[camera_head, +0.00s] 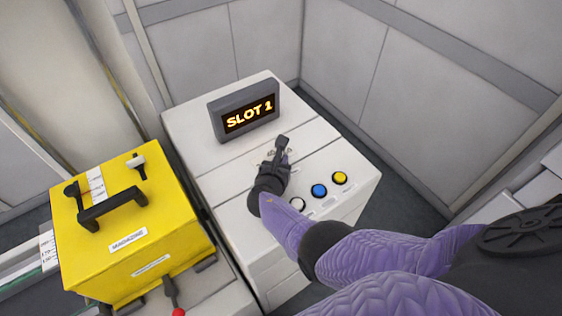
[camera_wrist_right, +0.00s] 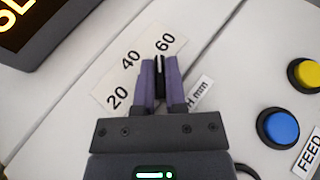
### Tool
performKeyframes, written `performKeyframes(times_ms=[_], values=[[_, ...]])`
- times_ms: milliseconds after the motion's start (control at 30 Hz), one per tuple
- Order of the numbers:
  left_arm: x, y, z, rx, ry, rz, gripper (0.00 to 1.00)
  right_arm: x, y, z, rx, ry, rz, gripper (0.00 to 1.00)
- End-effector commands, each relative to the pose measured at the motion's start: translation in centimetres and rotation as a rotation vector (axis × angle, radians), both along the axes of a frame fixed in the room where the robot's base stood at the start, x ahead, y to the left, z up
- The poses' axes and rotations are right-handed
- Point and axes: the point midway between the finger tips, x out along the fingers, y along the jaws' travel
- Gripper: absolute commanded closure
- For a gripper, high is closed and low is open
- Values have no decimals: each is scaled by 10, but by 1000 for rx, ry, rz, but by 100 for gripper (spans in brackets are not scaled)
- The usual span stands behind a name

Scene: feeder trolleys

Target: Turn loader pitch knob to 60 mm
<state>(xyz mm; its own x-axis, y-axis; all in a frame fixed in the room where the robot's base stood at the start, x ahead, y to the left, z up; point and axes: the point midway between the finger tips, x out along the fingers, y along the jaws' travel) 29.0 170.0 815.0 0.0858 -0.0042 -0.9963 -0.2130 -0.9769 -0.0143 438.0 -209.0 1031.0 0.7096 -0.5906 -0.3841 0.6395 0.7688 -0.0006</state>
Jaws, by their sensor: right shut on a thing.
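The pitch knob (camera_wrist_right: 159,68) is a small dark knob on the white panel in the right wrist view. Its scale plate (camera_wrist_right: 110,88) reads 20, 40 and 60, with 60 at the upper right. My right gripper (camera_wrist_right: 161,64) is shut on the knob, one purple finger on each side. A light mark on the knob shows between the fingertips and points up, seemingly between 40 and 60. The fingers hide most of the knob. In the head view my right gripper (camera_head: 279,158) is over the white cabinet and hides the knob. My left gripper is out of view.
The white cabinet (camera_head: 190,120) bears a display (camera_head: 246,110) reading SLOT 1. A blue button (camera_head: 320,190) and a yellow button (camera_head: 340,178) sit right of my gripper. A yellow magazine box (camera_head: 140,212) with a black handle stands to the left.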

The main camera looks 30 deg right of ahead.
Motion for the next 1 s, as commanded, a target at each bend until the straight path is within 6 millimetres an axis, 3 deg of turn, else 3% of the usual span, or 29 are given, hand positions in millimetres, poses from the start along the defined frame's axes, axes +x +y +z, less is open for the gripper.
performKeyframes(times_ms=[667,700,833,1000], values=[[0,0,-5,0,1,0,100,1,0,1,0,-3,-56,100],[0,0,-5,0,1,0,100,1,0,1,0,-3,-56,79],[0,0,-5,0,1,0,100,1,0,1,0,-2,-55,51],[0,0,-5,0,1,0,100,0,0,1,0,-2,-55,50]])
